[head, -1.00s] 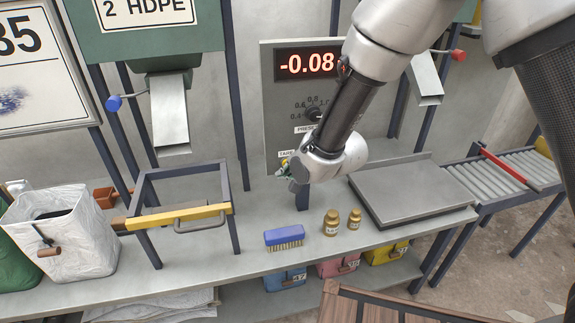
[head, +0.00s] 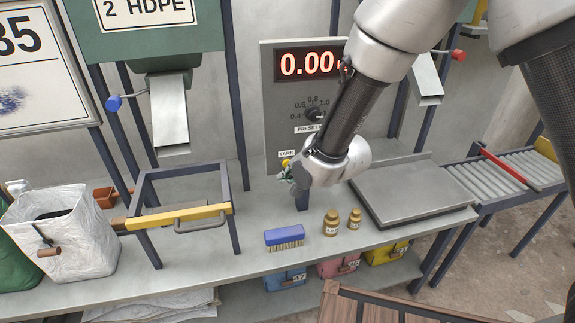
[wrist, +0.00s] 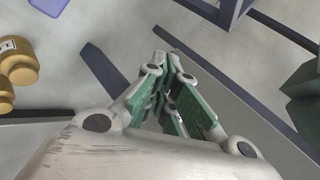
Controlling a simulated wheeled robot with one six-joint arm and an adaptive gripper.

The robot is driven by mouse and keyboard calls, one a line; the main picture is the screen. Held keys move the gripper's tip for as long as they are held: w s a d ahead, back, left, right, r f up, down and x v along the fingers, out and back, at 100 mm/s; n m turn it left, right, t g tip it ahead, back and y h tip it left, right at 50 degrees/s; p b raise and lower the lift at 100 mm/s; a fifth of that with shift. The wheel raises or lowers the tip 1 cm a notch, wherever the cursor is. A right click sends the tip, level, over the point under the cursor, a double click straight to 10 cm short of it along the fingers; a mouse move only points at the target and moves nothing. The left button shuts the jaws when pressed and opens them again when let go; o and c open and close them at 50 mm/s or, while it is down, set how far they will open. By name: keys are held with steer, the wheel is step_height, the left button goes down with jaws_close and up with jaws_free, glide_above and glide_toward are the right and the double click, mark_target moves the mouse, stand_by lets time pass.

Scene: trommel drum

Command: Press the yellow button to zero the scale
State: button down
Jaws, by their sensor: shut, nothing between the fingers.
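The scale's grey control panel (head: 283,105) stands at the back of the bench. Its red display (head: 306,64) reads 0.00, with its right end close behind my arm. The yellow button (head: 285,162) peeks out beside the TARE label, just above and left of my gripper. My gripper (head: 287,178) is at the lower part of the panel, its fingers closed and empty. I cannot tell whether it touches the button. In the wrist view the green-padded fingers (wrist: 170,85) are together, and the button is not visible. The scale's flat metal plate (head: 410,190) is bare.
A blue brush (head: 285,237) and two brass weights (head: 331,223) stand on the bench below my gripper. A metal frame with a yellow bar (head: 180,216) and a white sack (head: 62,240) are at left. A roller conveyor (head: 500,178) is at right.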

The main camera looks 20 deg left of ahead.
steer(key=s+d, duration=0.1)
steer(key=s, duration=0.2)
steer(key=s+d, duration=0.1)
steer(key=shift+s+d, duration=0.15)
steer(key=shift+d, duration=0.15)
stand_by(0.8)
